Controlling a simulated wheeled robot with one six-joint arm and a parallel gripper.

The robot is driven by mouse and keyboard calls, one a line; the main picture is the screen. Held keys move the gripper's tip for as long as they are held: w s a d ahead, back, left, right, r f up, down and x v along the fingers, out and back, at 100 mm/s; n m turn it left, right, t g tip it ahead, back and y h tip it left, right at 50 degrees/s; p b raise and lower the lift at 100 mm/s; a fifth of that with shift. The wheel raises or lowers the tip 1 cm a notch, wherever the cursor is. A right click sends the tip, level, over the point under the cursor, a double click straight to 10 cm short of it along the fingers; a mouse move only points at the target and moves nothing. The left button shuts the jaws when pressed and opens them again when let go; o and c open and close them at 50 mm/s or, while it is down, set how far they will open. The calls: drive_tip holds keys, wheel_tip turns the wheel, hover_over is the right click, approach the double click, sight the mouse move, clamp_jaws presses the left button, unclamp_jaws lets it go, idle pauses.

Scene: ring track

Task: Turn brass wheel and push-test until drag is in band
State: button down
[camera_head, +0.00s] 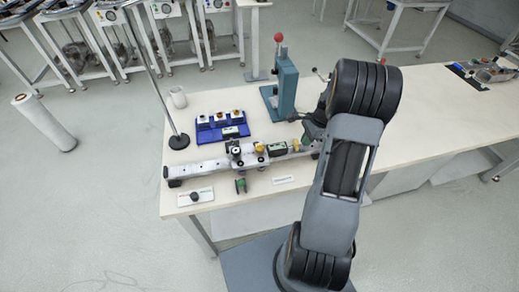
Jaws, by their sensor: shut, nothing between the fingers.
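A long grey rail (205,167) lies along the front of the pale bench. A dark carriage (236,152) sits on it left of the middle. A small brass-coloured round part (260,148) is just right of the carriage, and another brass part (296,145) is farther right. They are too small to tell which is the wheel. A dark green block (280,149) lies between them. A green handle-like part (241,185) hangs at the front. My gripper (308,138) is near the rail's right end, shut and empty, partly hidden by my arm. Contact cannot be told.
A blue tray (222,133) with several small parts stands behind the rail. A teal press (286,88) with a red knob stands behind my gripper. A black stand base (179,141) with a pole, a white cup (178,97) and a small marked panel (195,196) are at left.

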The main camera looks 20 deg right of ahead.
sight(273, 147)
drive_tip(key=shift+a, duration=0.1)
drive_tip(key=shift+w+a+p, duration=0.2)
drive_tip(key=shift+w+a, duration=0.1)
drive_tip(key=shift+a, duration=1.75)
drive_tip(key=shift+w+a+p, duration=0.2)
drive_tip(key=shift+w+a, duration=0.05)
drive_tip(key=shift+a, duration=1.85)
drive_tip(key=shift+w+a+p, duration=0.2)
drive_tip(key=shift+w+a, duration=0.1)
drive_tip(key=shift+a, duration=1.9)
drive_tip(key=shift+r, duration=0.1)
drive_tip(key=shift+s+d+r+p, duration=0.1)
drive_tip(key=shift+d+r+p, duration=0.4)
drive_tip(key=shift+d, duration=0.25)
drive_tip(key=shift+s+d+r+p, duration=0.1)
drive_tip(key=shift+d+r+p, duration=0.35)
drive_tip(key=shift+d, duration=0.3)
wheel_tip(273, 147, up, 7)
drive_tip(key=p, duration=0.6)
